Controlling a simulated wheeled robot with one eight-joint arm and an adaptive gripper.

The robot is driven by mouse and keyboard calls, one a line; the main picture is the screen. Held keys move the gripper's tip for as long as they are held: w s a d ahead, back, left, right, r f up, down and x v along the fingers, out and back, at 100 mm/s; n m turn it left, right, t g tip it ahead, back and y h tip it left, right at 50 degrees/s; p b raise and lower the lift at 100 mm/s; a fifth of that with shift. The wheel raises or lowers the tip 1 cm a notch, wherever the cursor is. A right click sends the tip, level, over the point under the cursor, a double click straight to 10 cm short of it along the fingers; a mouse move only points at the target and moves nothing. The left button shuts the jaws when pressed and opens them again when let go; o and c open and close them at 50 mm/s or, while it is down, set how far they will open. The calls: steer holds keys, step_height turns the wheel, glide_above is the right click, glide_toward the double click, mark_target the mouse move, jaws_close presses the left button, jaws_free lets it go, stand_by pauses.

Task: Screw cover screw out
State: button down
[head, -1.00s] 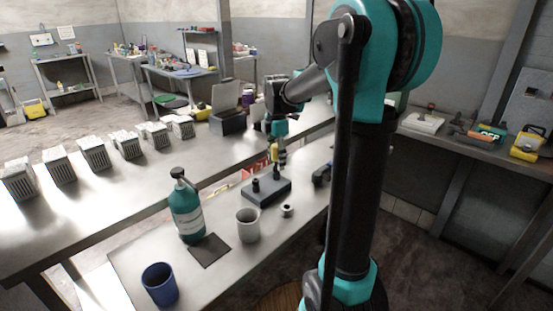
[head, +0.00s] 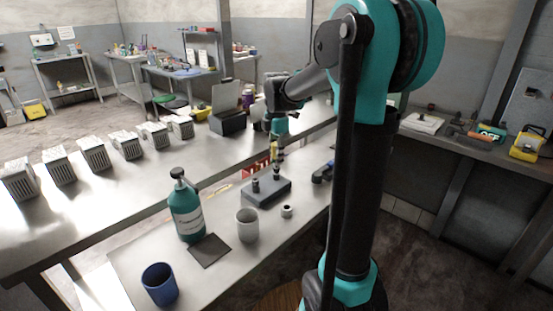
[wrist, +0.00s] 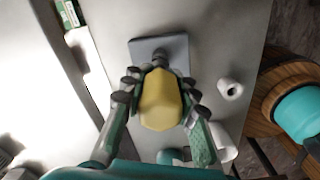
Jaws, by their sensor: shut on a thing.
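My gripper (head: 279,150) points down above a dark grey block (head: 262,199) on the bench. In the wrist view my gripper (wrist: 160,92) is shut on a yellow handle (wrist: 160,104), its fingers on either side of it. The handle looks like a screwdriver's; its lower end is hidden in the wrist view. The block, also in the wrist view (wrist: 142,48), carries short dark posts, one of them a free-standing black post (head: 255,186) left of the tool. I cannot make out the cover screw or whether the tool tip touches it.
A dark mat (head: 209,251) and a blue cup (head: 159,284) are nearer. A black tool (head: 322,174) lies to the right.

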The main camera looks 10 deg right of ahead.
steer(key=shift+r, duration=2.6)
